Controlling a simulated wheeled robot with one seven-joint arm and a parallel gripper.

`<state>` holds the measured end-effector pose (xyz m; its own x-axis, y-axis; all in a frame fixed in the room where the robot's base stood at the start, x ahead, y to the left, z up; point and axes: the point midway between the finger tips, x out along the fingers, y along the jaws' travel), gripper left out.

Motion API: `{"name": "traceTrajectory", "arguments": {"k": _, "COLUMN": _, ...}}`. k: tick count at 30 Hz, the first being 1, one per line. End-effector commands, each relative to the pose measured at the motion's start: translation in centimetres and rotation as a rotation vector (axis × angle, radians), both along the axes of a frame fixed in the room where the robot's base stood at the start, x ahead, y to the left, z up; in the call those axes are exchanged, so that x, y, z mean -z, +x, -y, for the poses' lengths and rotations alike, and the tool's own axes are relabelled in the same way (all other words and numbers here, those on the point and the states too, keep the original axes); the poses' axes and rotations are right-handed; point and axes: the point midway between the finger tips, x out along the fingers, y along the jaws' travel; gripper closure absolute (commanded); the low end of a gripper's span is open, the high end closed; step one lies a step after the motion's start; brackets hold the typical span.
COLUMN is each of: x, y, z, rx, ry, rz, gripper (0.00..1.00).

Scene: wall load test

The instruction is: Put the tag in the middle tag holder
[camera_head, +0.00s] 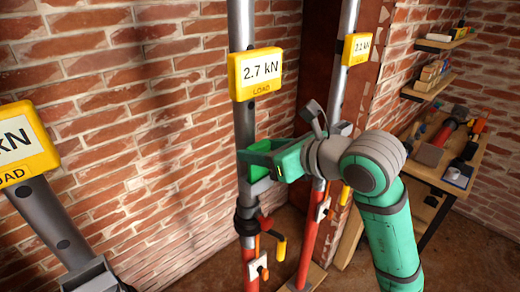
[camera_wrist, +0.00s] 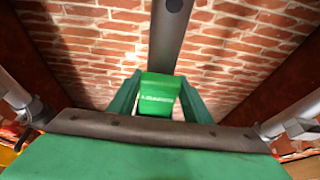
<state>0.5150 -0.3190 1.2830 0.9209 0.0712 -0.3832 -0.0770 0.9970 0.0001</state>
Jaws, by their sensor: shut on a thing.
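My gripper (camera_head: 262,158) is shut on a green tag, in front of the middle steel post (camera_head: 244,120). The green tag (camera_head: 260,173) shows at the jaws; in the wrist view the tag (camera_wrist: 158,94) sits between the green fingers, with small lettering I cannot read. The post (camera_wrist: 168,35) runs up behind it. Whether tag and post touch, I cannot tell. No tag holder is clearly made out on the middle post; my gripper covers that stretch of it.
Yellow load displays sit on the middle post (camera_head: 256,73), right post (camera_head: 358,48) and left post (camera_head: 20,145). A red-handled collar (camera_head: 250,222) is below my gripper. Brick wall stands behind. A workbench (camera_head: 432,165) with tools and small shelves (camera_head: 428,88) are at right.

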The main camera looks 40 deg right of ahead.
Motion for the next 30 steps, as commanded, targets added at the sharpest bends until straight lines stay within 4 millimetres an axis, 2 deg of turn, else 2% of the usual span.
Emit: {"name": "traceTrajectory", "arguments": {"k": 30, "x": 1.5, "y": -0.1, "z": 0.0, "rx": 0.0, "ry": 0.0, "rz": 0.0, "gripper": 0.88}}
